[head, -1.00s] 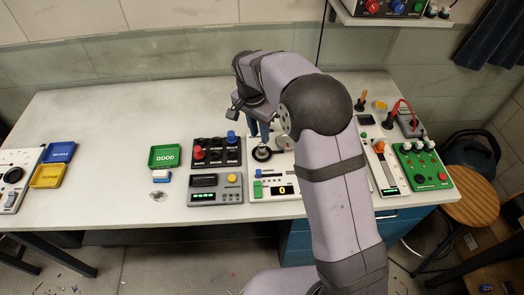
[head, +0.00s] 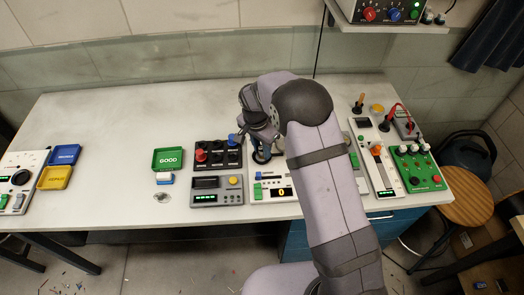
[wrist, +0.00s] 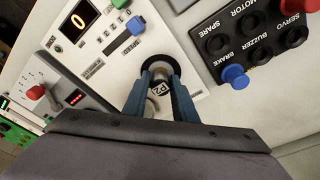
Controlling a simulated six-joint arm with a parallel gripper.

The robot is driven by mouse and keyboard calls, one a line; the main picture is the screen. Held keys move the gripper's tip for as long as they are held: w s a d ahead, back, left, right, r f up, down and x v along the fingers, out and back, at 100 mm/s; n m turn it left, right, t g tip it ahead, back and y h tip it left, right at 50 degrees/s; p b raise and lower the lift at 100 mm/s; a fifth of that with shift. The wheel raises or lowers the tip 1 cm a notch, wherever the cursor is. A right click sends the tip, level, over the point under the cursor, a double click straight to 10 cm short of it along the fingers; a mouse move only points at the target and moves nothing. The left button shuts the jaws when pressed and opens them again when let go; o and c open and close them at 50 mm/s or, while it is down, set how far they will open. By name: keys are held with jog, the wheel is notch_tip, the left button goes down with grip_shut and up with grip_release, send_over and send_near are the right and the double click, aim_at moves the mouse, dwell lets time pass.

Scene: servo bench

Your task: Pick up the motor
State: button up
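My gripper (wrist: 160,78) has its two blue fingers apart and points down at a round black ring (wrist: 160,57) on the white panel. A small dark tag marked P2 (wrist: 158,86) and a pale round part show between the fingers; whether these belong to the motor is unclear. I cannot see clear contact on either side. In the head view my gripper (head: 262,145) is low over the same ring (head: 261,157), and my wrist hides much of the spot. No other part is plainly recognisable as the motor.
A black switch board (head: 218,154) with red and blue knobs stands close left of my gripper. The white panel (head: 270,195) has a display reading 0. A green GOOD tray (head: 168,158), a small blue-and-white block (head: 165,179) and a silvery item (head: 161,197) are further left.

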jog(key=shift+f, duration=0.1)
jog(key=shift+c, duration=0.3)
grip_shut()
notch_tip(320, 180, up, 10)
jog(key=b, duration=0.3)
jog(key=shift+b, duration=0.3)
